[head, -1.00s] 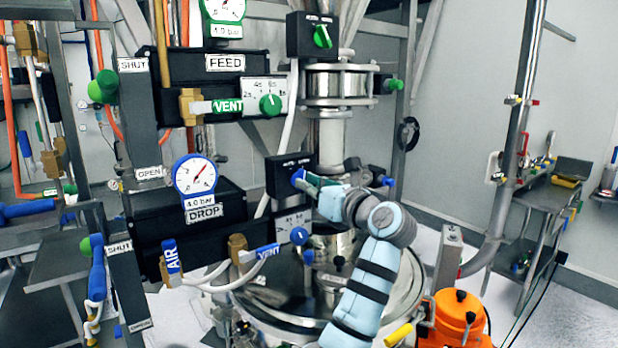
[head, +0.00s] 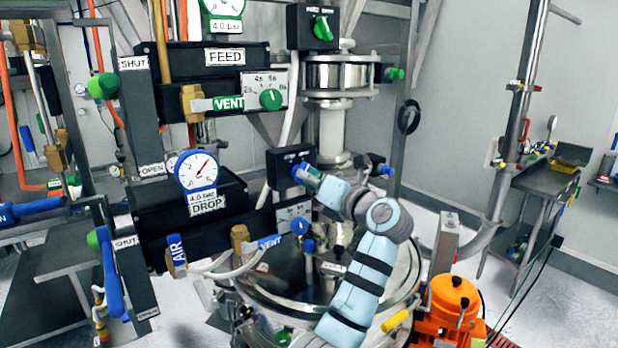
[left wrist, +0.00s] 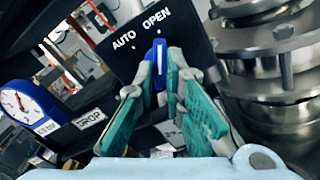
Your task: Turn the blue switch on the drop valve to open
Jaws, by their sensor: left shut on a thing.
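The blue switch (left wrist: 159,64) is on a black box marked AUTO and OPEN, which also shows in the head view (head: 283,166), beside the DROP panel. In the left wrist view the switch stands near upright, its upper tip towards the dot under OPEN. My left gripper (left wrist: 160,82) is shut on it, one teal-padded finger on each side; the fingers hide its lower part. In the head view my left gripper (head: 306,176) is at the box front and covers most of the switch. My right gripper is not in view.
The blue DROP gauge (head: 196,172) and VENT knob (head: 300,226) are close to the left and below. The FEED box with a green switch (head: 322,28) is above. A steel vessel (head: 400,290) is below, an orange unit (head: 456,298) to its right.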

